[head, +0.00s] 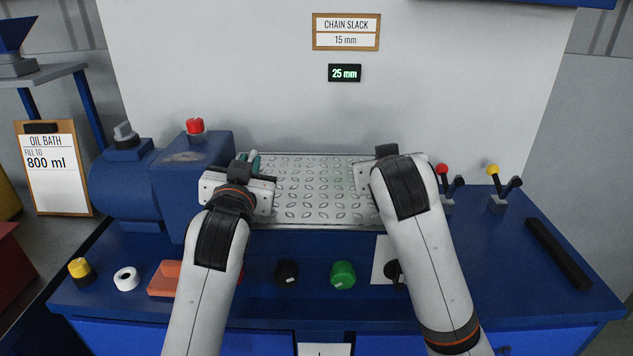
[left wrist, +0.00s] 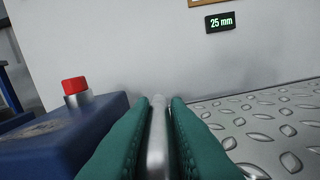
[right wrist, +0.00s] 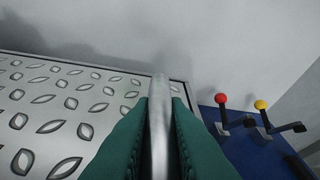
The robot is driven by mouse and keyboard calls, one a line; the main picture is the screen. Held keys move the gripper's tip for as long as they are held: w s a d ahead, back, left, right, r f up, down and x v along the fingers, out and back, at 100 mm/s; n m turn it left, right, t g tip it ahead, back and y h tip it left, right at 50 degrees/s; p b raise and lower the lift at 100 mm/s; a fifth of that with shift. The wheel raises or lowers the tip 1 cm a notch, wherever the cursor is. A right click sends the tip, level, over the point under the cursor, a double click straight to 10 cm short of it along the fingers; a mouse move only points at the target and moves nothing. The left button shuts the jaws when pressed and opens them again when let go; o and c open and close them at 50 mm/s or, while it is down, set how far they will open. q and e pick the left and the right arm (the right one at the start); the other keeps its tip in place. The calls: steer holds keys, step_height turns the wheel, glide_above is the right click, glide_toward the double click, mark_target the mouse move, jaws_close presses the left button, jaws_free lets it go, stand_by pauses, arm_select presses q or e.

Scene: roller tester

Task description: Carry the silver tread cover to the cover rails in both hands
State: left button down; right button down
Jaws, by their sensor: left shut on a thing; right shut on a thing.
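The silver tread cover (head: 312,190) is a flat plate with a raised leaf pattern, spanning between my two arms at the back of the blue bench. My left gripper (head: 255,160) is at its left end; in the left wrist view its green fingers are shut on a grey bar handle (left wrist: 157,140) beside the plate. My right gripper (right wrist: 160,125) is shut on a similar bar handle (right wrist: 160,150) at the right end; in the head view the right arm hides its fingers. I cannot pick out the cover rails, nor tell whether the plate touches the bench.
A blue motor housing (head: 190,175) with a red button (head: 195,126) stands close left of the cover. Red (head: 442,170) and yellow (head: 492,169) levers stand to the right, near a black bar (head: 558,253). Black (head: 286,273) and green (head: 343,275) knobs sit in front. A grey wall rises behind.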

arm_select(q)
steer(key=shift+r, duration=0.1)
arm_select(e)
steer(key=shift+r, duration=0.15)
